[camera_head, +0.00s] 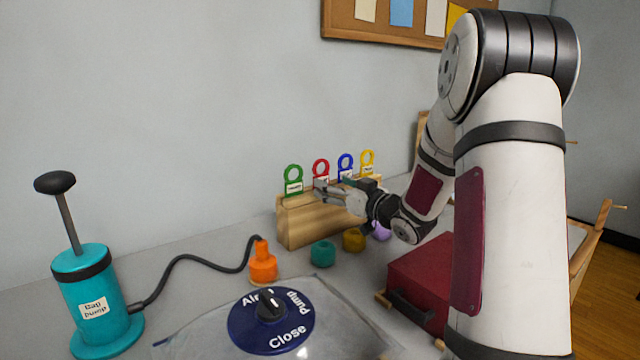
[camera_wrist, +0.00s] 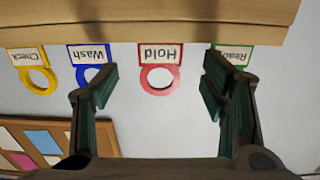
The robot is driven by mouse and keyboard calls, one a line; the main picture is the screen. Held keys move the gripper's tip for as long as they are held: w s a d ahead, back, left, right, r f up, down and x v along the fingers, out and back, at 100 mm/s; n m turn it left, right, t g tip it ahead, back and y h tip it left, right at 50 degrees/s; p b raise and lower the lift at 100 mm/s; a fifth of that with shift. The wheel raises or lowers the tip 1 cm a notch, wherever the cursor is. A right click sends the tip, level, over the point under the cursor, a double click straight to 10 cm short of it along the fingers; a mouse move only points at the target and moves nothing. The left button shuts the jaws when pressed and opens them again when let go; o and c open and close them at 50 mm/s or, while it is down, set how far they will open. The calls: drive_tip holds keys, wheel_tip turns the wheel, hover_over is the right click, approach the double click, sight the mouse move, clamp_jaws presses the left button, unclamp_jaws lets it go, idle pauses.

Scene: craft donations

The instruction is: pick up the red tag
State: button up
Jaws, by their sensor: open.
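The red tag (camera_head: 321,167) is a ring with a white label, standing upright in a wooden block (camera_head: 300,227) between a green tag (camera_head: 293,177) and a blue tag (camera_head: 345,160). My gripper (camera_head: 333,190) is open in front of the block, close to the red tag, whose lower part is partly hidden. In the wrist view, which is upside down, the red tag (camera_wrist: 159,78) reads "Hold" and shows between my spread fingers (camera_wrist: 160,88). One finger overlaps the green tag, the other the blue tag. I cannot tell whether they touch.
A yellow tag (camera_head: 368,158) stands at the block's right end. Teal (camera_head: 322,253) and mustard (camera_head: 354,240) pieces lie before the block. A red box (camera_head: 420,275) stands right, a teal pump (camera_head: 92,305) left. A clear bag with a blue dial (camera_head: 270,330) lies in front.

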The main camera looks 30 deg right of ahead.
sight(322, 179)
drive_tip(key=shift+w+a+b, duration=0.1)
drive_tip(key=shift+w+b, duration=0.5)
drive_tip(key=shift+w, duration=2.45)
drive_tip(key=c, duration=0.9)
